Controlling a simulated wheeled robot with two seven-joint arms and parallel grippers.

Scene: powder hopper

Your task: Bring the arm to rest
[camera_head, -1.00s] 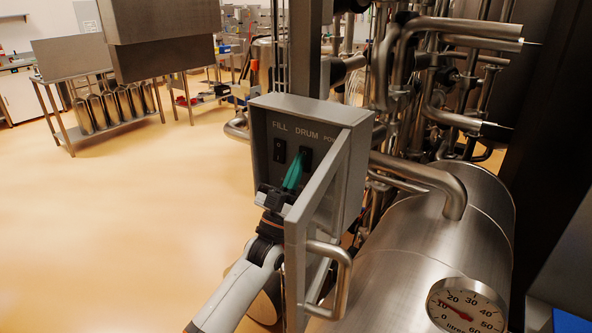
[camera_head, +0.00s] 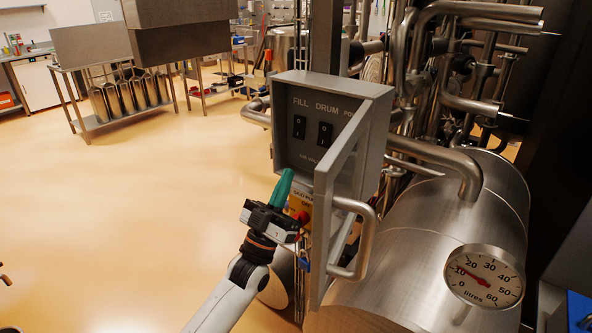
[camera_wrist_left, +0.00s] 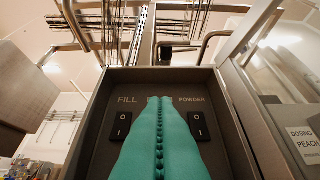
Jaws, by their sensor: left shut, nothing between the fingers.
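My left gripper (camera_head: 286,176) has teal fingers pressed together, with nothing between them. In the head view it is just below and left of the grey control box (camera_head: 375,105), apart from the switches. The box holds the black FILL switch (camera_head: 299,127) and DRUM switch (camera_head: 325,134). In the left wrist view, the closed teal fingers (camera_wrist_left: 158,110) point up at the panel and hide its middle. The FILL switch (camera_wrist_left: 121,126) and POWDER switch (camera_wrist_left: 198,126) show on either side. My right gripper is not in view.
The box's door (camera_head: 340,200) stands open with a bent metal handle (camera_head: 367,240), close right of my left arm. A yellow label and a red knob (camera_head: 302,217) sit below the box. A steel vessel with a litres gauge (camera_head: 484,276) is at right. The floor at left is clear.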

